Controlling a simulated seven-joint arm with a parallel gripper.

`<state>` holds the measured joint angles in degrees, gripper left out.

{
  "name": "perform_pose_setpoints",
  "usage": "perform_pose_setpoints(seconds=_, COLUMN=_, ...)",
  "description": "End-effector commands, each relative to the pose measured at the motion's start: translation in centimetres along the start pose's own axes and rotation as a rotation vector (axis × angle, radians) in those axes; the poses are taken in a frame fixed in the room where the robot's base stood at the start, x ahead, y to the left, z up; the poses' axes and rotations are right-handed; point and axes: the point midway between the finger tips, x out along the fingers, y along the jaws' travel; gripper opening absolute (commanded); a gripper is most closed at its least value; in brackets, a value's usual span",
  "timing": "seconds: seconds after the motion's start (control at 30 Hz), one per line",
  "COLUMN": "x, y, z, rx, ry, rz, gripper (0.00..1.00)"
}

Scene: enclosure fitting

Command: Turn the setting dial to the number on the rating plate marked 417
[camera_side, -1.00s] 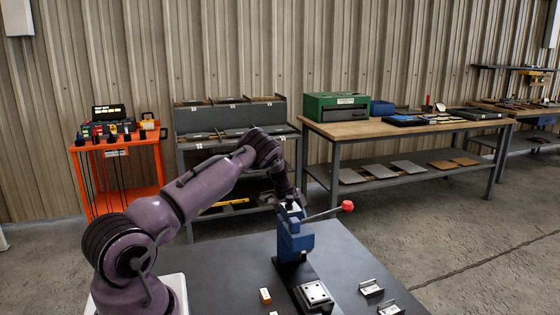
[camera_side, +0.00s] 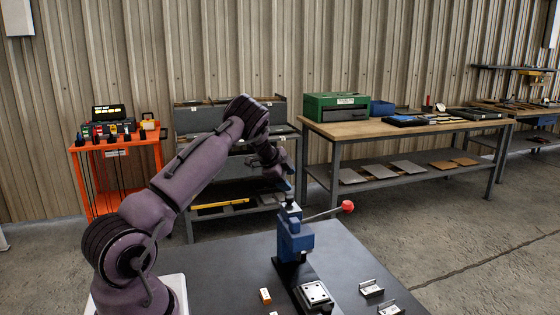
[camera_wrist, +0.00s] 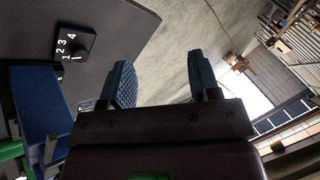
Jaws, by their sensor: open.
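The setting dial (camera_wrist: 75,48) is a black knob with the white numbers 1 to 4 beside it, at the upper left of the wrist view. Its pointer is too small to read surely. My gripper (camera_wrist: 162,84) is open, with nothing between its two blue-grey fingers. The dial lies to the left of the fingers, apart from them. In the side view my gripper (camera_side: 286,182) is above the blue press (camera_side: 295,240). Small labelled pieces (camera_side: 371,288) lie on the table; their print is too small to read, so I cannot tell which is marked 417.
The press has a lever ending in a red ball (camera_side: 347,206), reaching out to the right. A metal plate (camera_side: 314,293) sits at its foot. A small orange and white block (camera_side: 265,296) lies left of it. The dark table (camera_side: 225,265) is clear at left.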

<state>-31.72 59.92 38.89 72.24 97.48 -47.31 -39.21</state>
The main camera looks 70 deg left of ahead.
Motion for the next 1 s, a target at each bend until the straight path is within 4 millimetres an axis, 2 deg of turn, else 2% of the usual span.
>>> perform_pose_setpoints(seconds=0.2, x=-2.9, y=-3.2, z=-1.1, rx=-0.117, ry=-0.051, rz=-0.251, gripper=0.56)
perform_pose_setpoints(seconds=0.47, x=-7.5, y=-4.4, z=-2.5, rx=-0.314, ry=-0.145, rz=-0.448, gripper=0.56)
perform_pose_setpoints(seconds=0.67, x=-10.8, y=-3.0, z=-3.9, rx=-0.471, ry=-0.215, rz=-0.501, gripper=0.56)
perform_pose_setpoints(seconds=1.0, x=-14.9, y=1.7, z=-6.7, rx=-0.673, ry=-0.301, rz=-0.451, gripper=0.56)
